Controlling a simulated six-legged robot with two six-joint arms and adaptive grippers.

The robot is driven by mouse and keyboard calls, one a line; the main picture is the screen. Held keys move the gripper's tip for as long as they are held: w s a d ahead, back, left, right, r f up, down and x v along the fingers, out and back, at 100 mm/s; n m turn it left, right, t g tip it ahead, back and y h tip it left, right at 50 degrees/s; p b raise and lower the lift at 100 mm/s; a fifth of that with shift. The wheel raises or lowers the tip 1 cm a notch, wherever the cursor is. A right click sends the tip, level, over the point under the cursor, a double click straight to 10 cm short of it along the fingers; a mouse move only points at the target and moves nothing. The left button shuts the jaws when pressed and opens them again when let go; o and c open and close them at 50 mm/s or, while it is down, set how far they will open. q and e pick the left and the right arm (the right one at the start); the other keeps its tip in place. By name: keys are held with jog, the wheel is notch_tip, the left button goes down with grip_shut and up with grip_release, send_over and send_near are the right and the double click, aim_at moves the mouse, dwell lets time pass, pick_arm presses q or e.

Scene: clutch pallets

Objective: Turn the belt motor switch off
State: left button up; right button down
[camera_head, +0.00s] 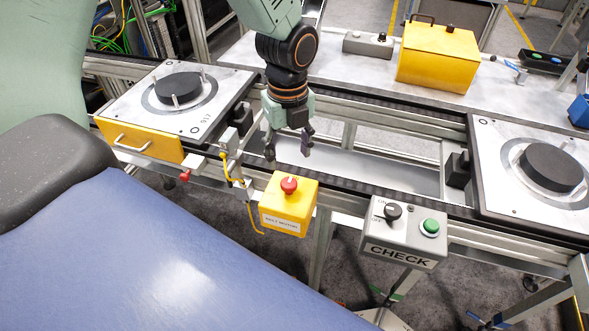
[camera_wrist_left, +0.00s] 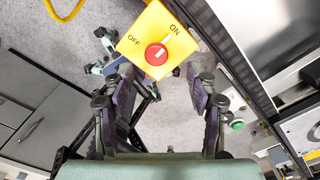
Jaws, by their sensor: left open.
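The belt motor switch is a yellow box (camera_head: 288,210) with a red knob (camera_head: 289,185), fixed at the near side of the conveyor. In the left wrist view the box (camera_wrist_left: 150,28) carries the words OFF and ON, and the red knob (camera_wrist_left: 156,54) has a small white mark. My left gripper (camera_head: 288,148) points down above and behind the box, open and empty. In the left wrist view its fingers (camera_wrist_left: 162,78) stand on either side of the knob's line, apart from it. My right gripper is not in view.
A grey CHECK box (camera_head: 390,240) with a black selector and green button is right of the switch. Pallets with black discs stand left (camera_head: 210,105) and right (camera_head: 500,165) on the conveyor. A yellow case (camera_head: 437,65) sits on the back table. A yellow cable hangs beside the switch.

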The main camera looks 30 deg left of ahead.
aim_at(289, 182)
pick_arm(q)
jog(key=shift+f, duration=0.35)
jog(key=s+f, duration=0.1)
jog(key=s+d+f, duration=0.1)
jog(key=f, duration=0.3)
jog(key=w+f, duration=0.1)
jog(key=shift+w+a+f, duration=0.1)
jog(key=shift+a+f, duration=0.05)
jog(key=shift+a, duration=0.2)
jog(key=shift+w+a+f, duration=0.1)
jog(key=shift+w+f, duration=0.05)
jog(key=shift+f, duration=0.1)
jog(key=shift+s+d+r, duration=0.3)
jog(key=shift+s+d, duration=0.05)
jog(key=shift+s, duration=0.15)
jog(key=shift+s+r, duration=0.1)
jog(key=shift+c, duration=0.7)
jog(key=shift+w+a+f, duration=0.25)
jog(key=shift+w+f, duration=0.15)
jog(key=shift+w, duration=0.15)
jog(key=c, duration=0.6)
jog(key=shift+s+r, duration=0.15)
jog(key=c, duration=0.4)
